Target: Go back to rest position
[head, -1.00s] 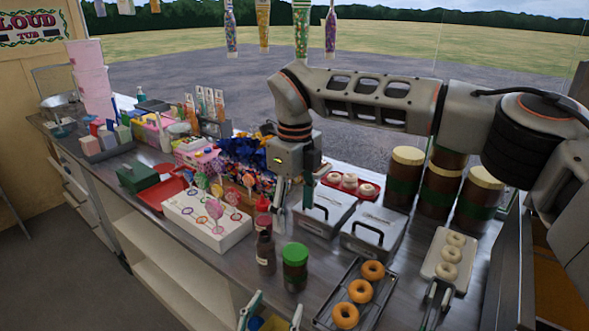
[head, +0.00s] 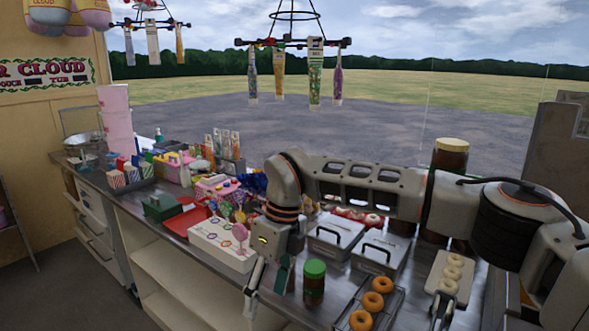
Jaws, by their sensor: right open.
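My right arm reaches in from the right across the counter (head: 188,246). My right gripper (head: 266,284) hangs downward with its two fingers apart and nothing between them. It is near the counter's front edge, between the white lollipop box (head: 222,252) and the green-lidded jar (head: 314,284). One finger overlaps the front edge in the picture; I cannot tell its exact height. My left gripper is not in view.
Brown jars stand behind the arm. Open floor (head: 85,280) is at left.

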